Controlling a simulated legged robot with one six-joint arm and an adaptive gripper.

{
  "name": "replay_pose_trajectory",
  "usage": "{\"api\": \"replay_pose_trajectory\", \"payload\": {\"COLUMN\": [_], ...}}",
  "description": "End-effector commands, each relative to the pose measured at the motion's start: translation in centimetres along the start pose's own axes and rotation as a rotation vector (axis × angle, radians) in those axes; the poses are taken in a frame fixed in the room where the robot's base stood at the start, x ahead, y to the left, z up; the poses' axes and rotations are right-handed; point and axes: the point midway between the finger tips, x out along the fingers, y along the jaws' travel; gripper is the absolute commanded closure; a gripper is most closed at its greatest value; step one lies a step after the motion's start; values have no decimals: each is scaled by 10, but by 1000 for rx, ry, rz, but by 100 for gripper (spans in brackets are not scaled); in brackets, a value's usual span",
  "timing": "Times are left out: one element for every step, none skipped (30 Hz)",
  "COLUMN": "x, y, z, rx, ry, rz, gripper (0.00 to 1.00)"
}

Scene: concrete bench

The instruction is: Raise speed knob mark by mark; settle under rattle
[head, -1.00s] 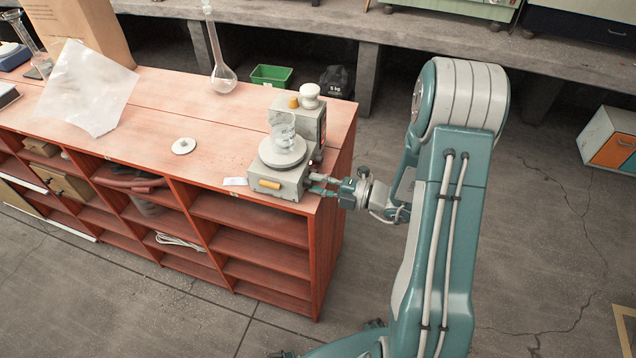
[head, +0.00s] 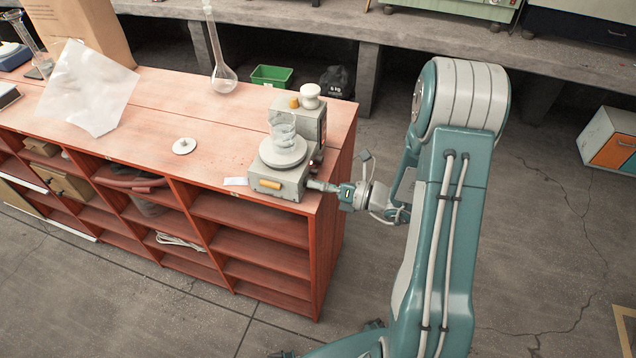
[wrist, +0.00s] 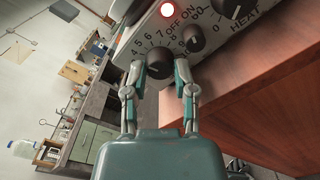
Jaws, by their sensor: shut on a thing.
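My gripper (wrist: 159,72) is shut on a dark round knob (wrist: 159,58), with one finger on each side. The knob is on the front of a grey hotplate stirrer (head: 280,186), at the right end of the red bench. A clear beaker (head: 282,126) stands upright on the stirrer's round plate (head: 283,154). In the head view my gripper (head: 318,186) meets the stirrer's right side, and the knob is hidden.
A red lamp (wrist: 168,9) is lit beside the ON OFF marking, near a smaller knob (wrist: 193,39) and the HEAT knob (wrist: 232,8). A white disc (head: 184,146) and a paper strip (head: 235,181) lie left of the stirrer. A flask (head: 223,75) stands behind.

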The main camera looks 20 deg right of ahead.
Motion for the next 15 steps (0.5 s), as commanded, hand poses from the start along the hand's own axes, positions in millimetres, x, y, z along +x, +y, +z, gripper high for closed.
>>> {"api": "replay_pose_trajectory", "payload": {"x": [0,0,0,0,0,0,0,0,0,0,0,0,0,0,0], "y": [-2,-2,-1,-1,-1,-1,-1,-1,-1,-1,-1,-1,-1,-1,-1], "z": [-2,-2,-2,-2,-2,-2,-2,-2,-2,-1,-1,-1,-1,-1,-1], "rx": [-40,-69,-107,-136,-165,-202,-231,-260,-298,-327,-356,-394,-423,-452,-489], "ry": [5,5,5,5,5,5,5,5,5,5,5,5,5,5,4], "rz": [-6,-6,-6,-6,-6,-6,-6,-6,-6,-6,-6,-6,-6,-6,-6], "gripper": [100,100,100,100,100,100,100,100,100,100,100,100,100,100,100]}}
